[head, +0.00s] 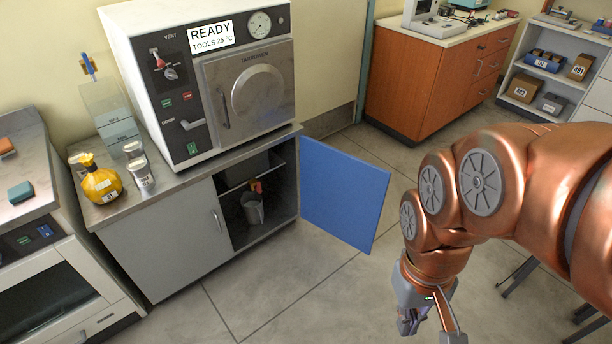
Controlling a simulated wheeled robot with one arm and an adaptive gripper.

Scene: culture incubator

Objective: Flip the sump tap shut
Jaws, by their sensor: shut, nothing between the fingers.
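A small orange-red part (257,187), which looks like the sump tap, shows inside the open cabinet under the white machine. It sits just above a grey jug (253,211). It is too small and shaded to tell which way its lever lies. My gripper (430,326) hangs at the lower right over the floor, pointing down. It is shut and empty, to the right of the cabinet and well apart from the tap.
A blue cabinet door (339,194) stands open between the cabinet and my gripper. The white machine (195,75) reads READY. Floor (300,300) in front of the cabinet is clear.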

